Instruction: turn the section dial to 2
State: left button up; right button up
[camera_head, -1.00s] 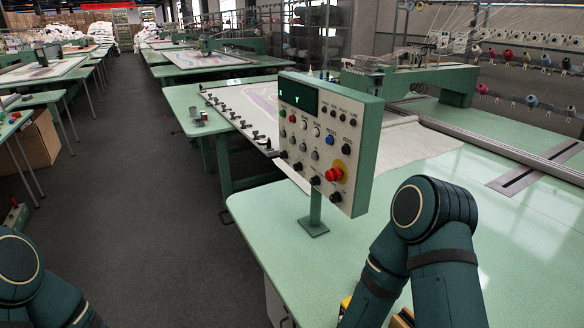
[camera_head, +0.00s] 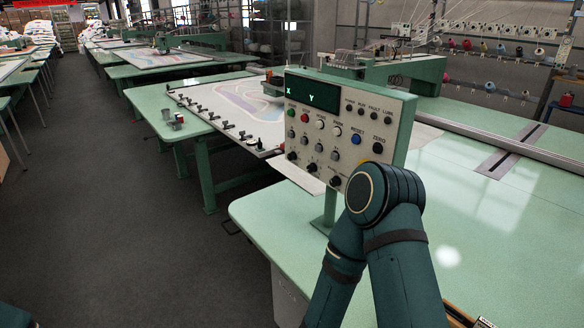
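A pale green control panel (camera_head: 345,108) stands on a post at the near edge of a green table. It has a dark display with X and Y, rows of coloured buttons, and small switches. Three dark knobs line its lower edge: left (camera_head: 291,155), middle (camera_head: 313,166) and right (camera_head: 336,180). I cannot read their labels or settings, so I cannot tell which is the section dial. My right arm's dark teal elbow covers the panel's lower right corner. Neither gripper is in view. Only a sliver of my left arm shows at the bottom left.
The green table (camera_head: 480,235) spreads right of the panel, with a metal rail (camera_head: 510,140) across it. Another table (camera_head: 140,101) behind carries a clamped frame (camera_head: 230,102) with a patterned textile. Thread cones (camera_head: 489,87) hang at the right. The dark floor (camera_head: 120,240) at the left is open.

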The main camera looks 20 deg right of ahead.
aim_at(312, 168)
jog(key=i+j, duration=0.15)
jog(key=j, duration=0.15)
jog(key=i+j, duration=0.1)
jog(key=j, duration=0.2)
jog(key=i+j, duration=0.15)
jog(key=j, duration=0.2)
jog(key=j+z, duration=0.1)
jog(key=z, duration=0.3)
jog(key=i+j+z, duration=0.1)
jog(key=z, duration=0.3)
jog(key=j+z, duration=0.1)
jog(key=z, duration=0.3)
